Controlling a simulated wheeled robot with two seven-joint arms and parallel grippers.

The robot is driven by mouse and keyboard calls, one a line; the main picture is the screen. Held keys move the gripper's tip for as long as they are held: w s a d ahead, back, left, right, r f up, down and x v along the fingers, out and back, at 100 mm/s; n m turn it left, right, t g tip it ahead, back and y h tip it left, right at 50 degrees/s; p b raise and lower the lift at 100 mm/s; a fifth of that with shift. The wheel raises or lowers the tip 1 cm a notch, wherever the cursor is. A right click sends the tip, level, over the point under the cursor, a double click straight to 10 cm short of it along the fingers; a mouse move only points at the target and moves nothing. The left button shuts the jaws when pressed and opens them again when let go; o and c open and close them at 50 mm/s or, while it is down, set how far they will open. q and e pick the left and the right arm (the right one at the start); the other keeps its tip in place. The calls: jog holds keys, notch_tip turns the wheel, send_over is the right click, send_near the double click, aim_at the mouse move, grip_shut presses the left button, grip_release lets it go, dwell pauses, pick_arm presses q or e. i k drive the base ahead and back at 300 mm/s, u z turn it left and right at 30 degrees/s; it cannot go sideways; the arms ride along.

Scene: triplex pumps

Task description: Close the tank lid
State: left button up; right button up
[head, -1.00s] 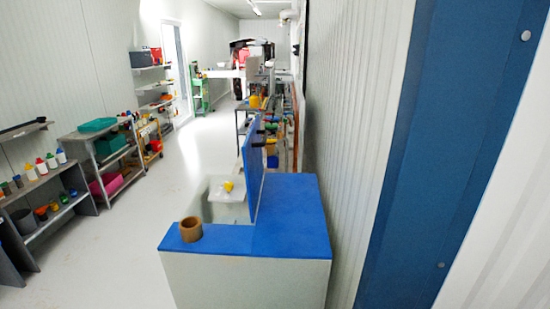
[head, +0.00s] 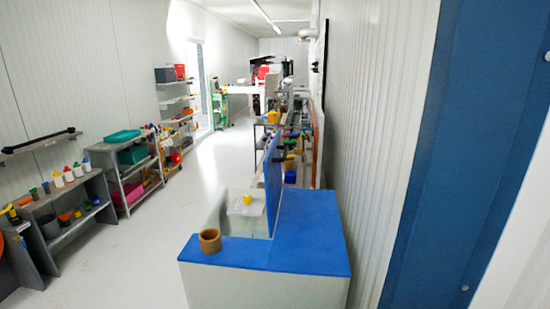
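The white tank (head: 240,284) with a blue top stands ahead of me, right of centre and near the right wall. Its blue lid (head: 272,180) stands upright, hinged along the opening's right side, so the tank is open. Inside the opening a pale piece with a yellow object (head: 247,199) on it shows. Neither of my grippers is in view.
A brown cup-like ring (head: 210,241) sits on the tank's front left corner. Shelves with bottles and bins (head: 122,160) line the left wall. The floor (head: 150,245) between them and the tank is clear. A ribbed wall (head: 375,120) is close on the right.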

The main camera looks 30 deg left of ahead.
aim_at(273, 167)
jog(key=k, duration=0.4)
jog(key=u, duration=1.4)
jog(key=i, duration=1)
jog(key=z, duration=2)
